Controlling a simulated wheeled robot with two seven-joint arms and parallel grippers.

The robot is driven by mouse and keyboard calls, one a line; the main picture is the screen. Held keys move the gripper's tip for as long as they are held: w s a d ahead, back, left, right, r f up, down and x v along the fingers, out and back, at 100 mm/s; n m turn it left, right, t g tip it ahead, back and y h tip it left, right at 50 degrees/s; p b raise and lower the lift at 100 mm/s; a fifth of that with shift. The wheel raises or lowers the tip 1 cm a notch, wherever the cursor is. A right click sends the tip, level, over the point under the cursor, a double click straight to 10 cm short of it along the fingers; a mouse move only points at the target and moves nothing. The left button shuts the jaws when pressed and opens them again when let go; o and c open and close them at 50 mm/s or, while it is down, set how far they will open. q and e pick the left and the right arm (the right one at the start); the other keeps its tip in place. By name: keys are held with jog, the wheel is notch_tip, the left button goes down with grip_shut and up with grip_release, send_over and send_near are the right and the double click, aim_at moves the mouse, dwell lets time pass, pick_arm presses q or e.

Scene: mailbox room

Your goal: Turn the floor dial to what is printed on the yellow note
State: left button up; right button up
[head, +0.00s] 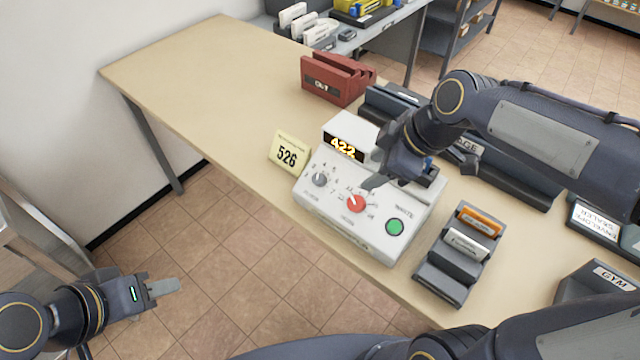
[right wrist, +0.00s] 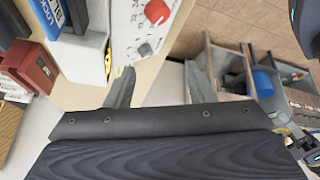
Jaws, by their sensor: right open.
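The yellow note (head: 287,154) stands at the left of the white control box (head: 375,233) and reads 526. The box's display (head: 343,147) reads 422 in yellow digits. On its face are a grey knob (head: 320,179), a red knob (head: 355,203) and a green button (head: 395,227); the labels are too small to tell which knob is the floor dial. My right gripper (head: 378,180) is open and empty, close to the red knob. The right wrist view shows the red knob (right wrist: 157,12) and grey knob (right wrist: 145,50) beyond its fingers. My left gripper (head: 165,287) hangs off the table; its jaw gap is hidden.
A dark rack (head: 442,285) with an orange and a white item stands right of the box. A red sorter (head: 335,80) stands behind it, and dark trays (head: 500,170) lie behind and right. The table's (head: 190,75) left part is clear.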

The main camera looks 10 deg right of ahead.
aim_at(318, 180)
jog(key=w+a+f+n, duration=0.1)
jog(key=w+f+n, duration=0.1)
jog(key=w+a+f+n+b, duration=0.1)
jog(key=w+a+n, duration=0.1)
jog(key=w+n, duration=0.1)
jog(key=w+a+f+n+g+b, duration=0.1)
jog(key=w+a+f+n, duration=0.1)
jog(key=w, duration=0.1)
jog(key=shift+w+f+y, duration=0.15)
jog(key=shift+f+y, duration=0.15)
jog(key=shift+y, duration=0.1)
jog(key=shift+w+a+f+n, duration=0.2)
jog(key=shift+a+f+n, duration=0.2)
jog(key=shift+f, duration=0.15)
pick_arm(q)
notch_tip(318, 180, down, 2)
jog(key=shift+f+p, duration=0.15)
jog(key=shift+p, duration=0.2)
pick_arm(e)
jog(key=x, duration=0.6)
jog(key=shift+a+f, duration=0.1)
jog(key=shift+f, duration=0.2)
